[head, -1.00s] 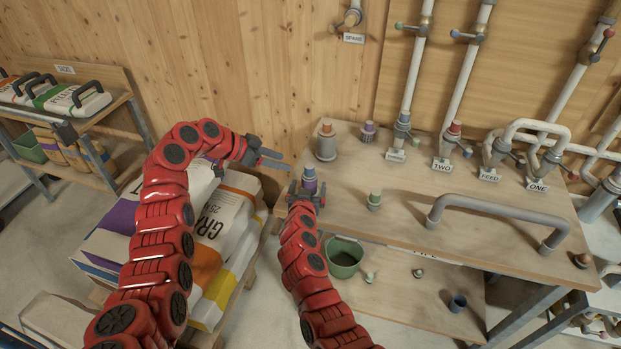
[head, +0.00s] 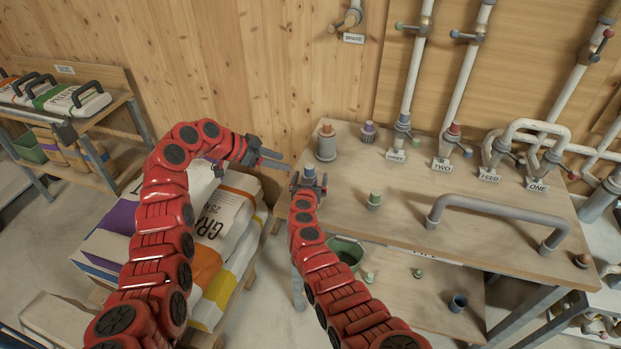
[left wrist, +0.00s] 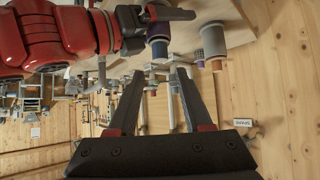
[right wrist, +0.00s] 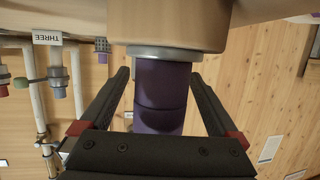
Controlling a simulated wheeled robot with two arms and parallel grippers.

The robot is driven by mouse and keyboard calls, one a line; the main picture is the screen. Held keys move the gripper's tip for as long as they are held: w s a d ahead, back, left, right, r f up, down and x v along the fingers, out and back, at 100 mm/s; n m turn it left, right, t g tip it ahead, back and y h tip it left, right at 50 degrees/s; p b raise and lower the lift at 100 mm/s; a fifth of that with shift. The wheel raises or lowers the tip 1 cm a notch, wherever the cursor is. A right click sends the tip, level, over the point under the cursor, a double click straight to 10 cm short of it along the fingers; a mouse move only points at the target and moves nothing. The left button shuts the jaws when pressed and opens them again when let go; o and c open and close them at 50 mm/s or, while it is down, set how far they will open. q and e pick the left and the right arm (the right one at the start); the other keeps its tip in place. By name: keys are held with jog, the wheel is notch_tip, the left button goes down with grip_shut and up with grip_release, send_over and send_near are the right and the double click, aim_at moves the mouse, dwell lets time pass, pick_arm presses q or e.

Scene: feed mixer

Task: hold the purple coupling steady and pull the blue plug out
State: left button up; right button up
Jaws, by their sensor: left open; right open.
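The blue plug (head: 309,171) sits on top of the purple coupling at the table's left corner. In the left wrist view the plug (left wrist: 159,49) and the purple coupling (left wrist: 158,28) show end to end. My right gripper (head: 308,186) is open around the coupling and hides most of it in the head view. In the right wrist view the purple coupling (right wrist: 160,88) stands between the two open fingers, with a grey collar at its base; the plug cannot be made out there. My left gripper (head: 287,162) is open and empty, left of the plug and apart from it.
A grey fitting with an orange top (head: 326,143) stands close behind the coupling. A second purple fitting (head: 368,132) and a green-topped one (head: 374,200) stand farther right. A grey handle (head: 500,212) spans the table's front. Feed sacks (head: 225,225) lie below my left arm.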

grip_shut()
pick_arm(q)
jog(key=o, duration=0.3)
jog(key=shift+d, duration=0.2)
jog(key=shift+o, duration=0.2)
jog(key=n+g+y, duration=0.1)
jog(key=n+y, duration=0.4)
send_near(309, 167)
notch_tip(309, 167, down, 2)
jog(key=s+d+r+n+y, duration=0.2)
jog(key=d+r+n+y, duration=0.2)
jog(key=r+n, duration=0.25)
jog(key=shift+n+t, duration=0.3)
jog(key=shift+n, duration=0.25)
jog(key=x, duration=0.9)
jog(key=shift+s+a+f, duration=0.15)
jog(key=shift+a, duration=0.1)
jog(key=shift+w+f, duration=0.4)
jog(key=shift+f, duration=0.05)
jog(key=shift+x, duration=0.8)
